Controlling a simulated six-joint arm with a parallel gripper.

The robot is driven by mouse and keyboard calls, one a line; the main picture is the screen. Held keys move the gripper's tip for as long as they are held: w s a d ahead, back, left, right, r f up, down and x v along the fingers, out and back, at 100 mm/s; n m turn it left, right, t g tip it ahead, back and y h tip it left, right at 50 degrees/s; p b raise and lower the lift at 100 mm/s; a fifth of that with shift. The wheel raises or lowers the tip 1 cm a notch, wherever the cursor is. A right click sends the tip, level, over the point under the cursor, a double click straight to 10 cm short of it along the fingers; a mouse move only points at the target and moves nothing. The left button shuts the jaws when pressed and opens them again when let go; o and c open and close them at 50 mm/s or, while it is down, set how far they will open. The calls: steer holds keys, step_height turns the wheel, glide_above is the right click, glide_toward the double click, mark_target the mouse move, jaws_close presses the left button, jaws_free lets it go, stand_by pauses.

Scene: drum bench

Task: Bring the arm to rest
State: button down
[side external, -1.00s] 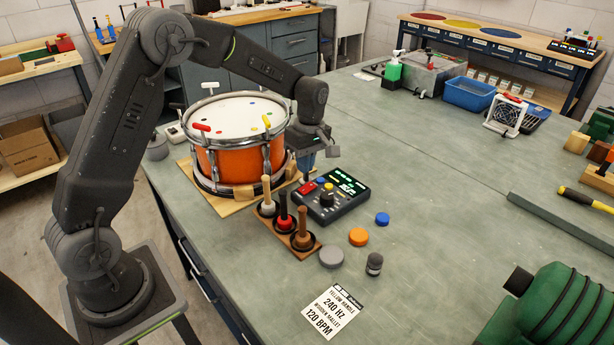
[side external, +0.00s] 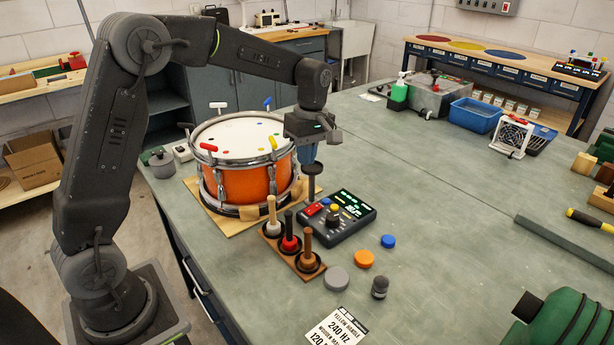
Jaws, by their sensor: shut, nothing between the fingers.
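My arm (side external: 116,135) stands at the left and bends over the orange drum (side external: 246,182). My gripper (side external: 306,164) points down just right of the drum, behind the control box (side external: 338,218). Its blue fingers are shut with nothing held. Just below the fingertips is a dark disc on a thin upright stem (side external: 313,171); I cannot tell whether the tips touch it. The drum stands upright on a wooden board, with coloured dots on its white head.
A wooden rack (side external: 308,273) holds several upright mallets in front of the drum. Orange (side external: 364,259), blue (side external: 388,241) and grey (side external: 336,279) discs lie near it, with a small dark jar (side external: 379,287). The middle of the bench (side external: 450,210) is clear.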

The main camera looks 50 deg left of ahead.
steer(key=s+d+r+m+t, duration=0.2)
steer(key=s+m, duration=0.4)
steer(key=s, duration=0.2)
steer(key=s+d+r+m+t, duration=0.2)
steer(key=s+m, duration=0.3)
steer(key=s, duration=0.3)
steer(key=s+d+r+m+t, duration=0.3)
steer(key=s+m, duration=0.3)
steer(key=s, duration=0.2)
steer(key=shift+d+m, duration=0.3)
steer(key=shift+d, duration=0.15)
steer(key=c, duration=1.8)
jaws_free()
steer(key=shift+c, duration=0.2)
